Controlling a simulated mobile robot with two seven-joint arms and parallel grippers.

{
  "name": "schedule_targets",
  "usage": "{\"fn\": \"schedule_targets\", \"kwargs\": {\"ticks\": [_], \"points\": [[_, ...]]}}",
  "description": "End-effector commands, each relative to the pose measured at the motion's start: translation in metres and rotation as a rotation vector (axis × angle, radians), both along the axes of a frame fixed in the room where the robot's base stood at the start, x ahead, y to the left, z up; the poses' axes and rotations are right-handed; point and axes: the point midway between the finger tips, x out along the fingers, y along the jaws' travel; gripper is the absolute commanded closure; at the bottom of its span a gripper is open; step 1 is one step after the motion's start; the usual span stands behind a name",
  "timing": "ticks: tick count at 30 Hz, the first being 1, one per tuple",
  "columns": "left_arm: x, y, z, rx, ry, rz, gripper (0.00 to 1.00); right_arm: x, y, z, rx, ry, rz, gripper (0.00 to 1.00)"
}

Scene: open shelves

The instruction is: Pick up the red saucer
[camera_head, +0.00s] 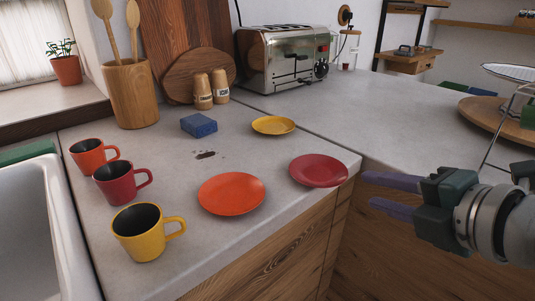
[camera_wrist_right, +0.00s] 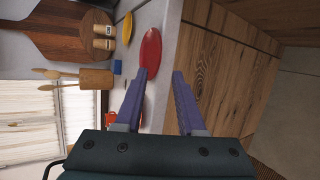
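The red saucer (camera_head: 318,170) lies flat on the counter near its front corner, right of an orange saucer (camera_head: 231,193). It also shows in the right wrist view (camera_wrist_right: 151,50), beyond my left-hand finger there. My right gripper (camera_head: 368,190) is open and empty. Its two purple fingers point left toward the saucer, with a small gap between the tips and the saucer's right rim. In the wrist view (camera_wrist_right: 160,73) one finger lines up with the saucer and the other lies over the wooden cabinet front. My left gripper is in neither view.
A yellow saucer (camera_head: 273,125) lies further back. Orange (camera_head: 92,156), red (camera_head: 115,182) and yellow (camera_head: 142,231) mugs stand at the left by the sink (camera_head: 35,230). A blue sponge (camera_head: 199,125) and a toaster (camera_head: 285,57) are behind. The counter's front edge is close to the saucer.

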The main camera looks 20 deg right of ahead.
Motion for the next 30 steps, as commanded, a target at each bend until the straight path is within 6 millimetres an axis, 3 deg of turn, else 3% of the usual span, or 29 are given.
{"fn": "schedule_targets", "kwargs": {"ticks": [18, 26, 30], "points": [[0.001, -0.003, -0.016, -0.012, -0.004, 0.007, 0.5, 0.065, 0.003, -0.031, 0.004, 0.002, -0.003, 0.61], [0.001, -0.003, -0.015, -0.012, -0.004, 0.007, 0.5, 0.068, 0.004, -0.032, 0.004, 0.003, -0.001, 0.61], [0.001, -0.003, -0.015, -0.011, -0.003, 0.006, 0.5, 0.068, 0.004, -0.032, 0.003, 0.003, -0.001, 0.75]]}}
